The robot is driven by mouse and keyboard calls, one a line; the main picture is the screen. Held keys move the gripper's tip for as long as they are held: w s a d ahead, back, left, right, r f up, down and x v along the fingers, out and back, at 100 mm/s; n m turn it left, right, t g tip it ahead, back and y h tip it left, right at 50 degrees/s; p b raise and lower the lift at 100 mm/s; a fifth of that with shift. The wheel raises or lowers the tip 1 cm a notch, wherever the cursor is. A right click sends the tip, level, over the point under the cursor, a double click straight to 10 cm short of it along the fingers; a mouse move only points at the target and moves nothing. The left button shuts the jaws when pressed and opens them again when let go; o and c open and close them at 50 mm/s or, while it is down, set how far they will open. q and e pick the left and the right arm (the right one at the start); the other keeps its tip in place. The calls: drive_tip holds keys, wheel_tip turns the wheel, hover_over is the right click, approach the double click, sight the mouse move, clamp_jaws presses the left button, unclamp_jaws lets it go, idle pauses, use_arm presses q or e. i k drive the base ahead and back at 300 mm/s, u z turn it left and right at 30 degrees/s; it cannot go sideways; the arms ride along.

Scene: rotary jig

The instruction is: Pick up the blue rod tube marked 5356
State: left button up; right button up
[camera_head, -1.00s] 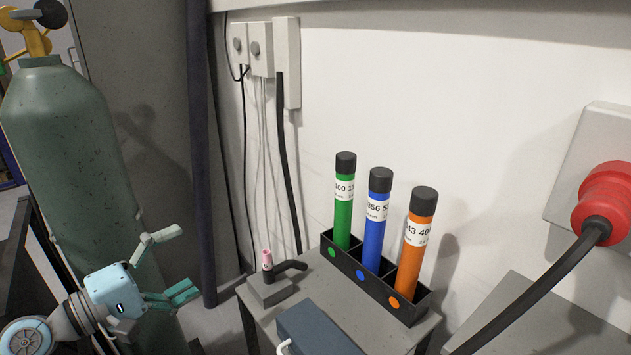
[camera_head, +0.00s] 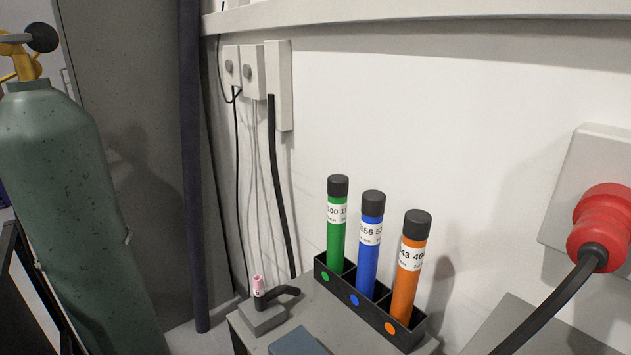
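The blue rod tube (camera_head: 369,258) has a black cap and a white label whose visible part reads about "356 53". It stands upright in the middle compartment of a black rack (camera_head: 339,287), above a blue dot. A green tube (camera_head: 336,240) stands in the left compartment and an orange tube (camera_head: 407,283) in the right one. The rack sits on a small grey table (camera_head: 334,319) against the white wall. Neither of my grippers is in view.
A torch holder (camera_head: 263,312) with a pink-tipped torch stands left of the rack. A blue-grey box (camera_head: 297,342) is at the front. A green gas cylinder (camera_head: 68,220) stands at left. A red plug (camera_head: 601,226) with a black cable hangs at right.

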sight(373, 201)
drive_tip(key=z, duration=2.4)
drive_tip(key=k, duration=1.6)
drive_tip(key=u, duration=2.55)
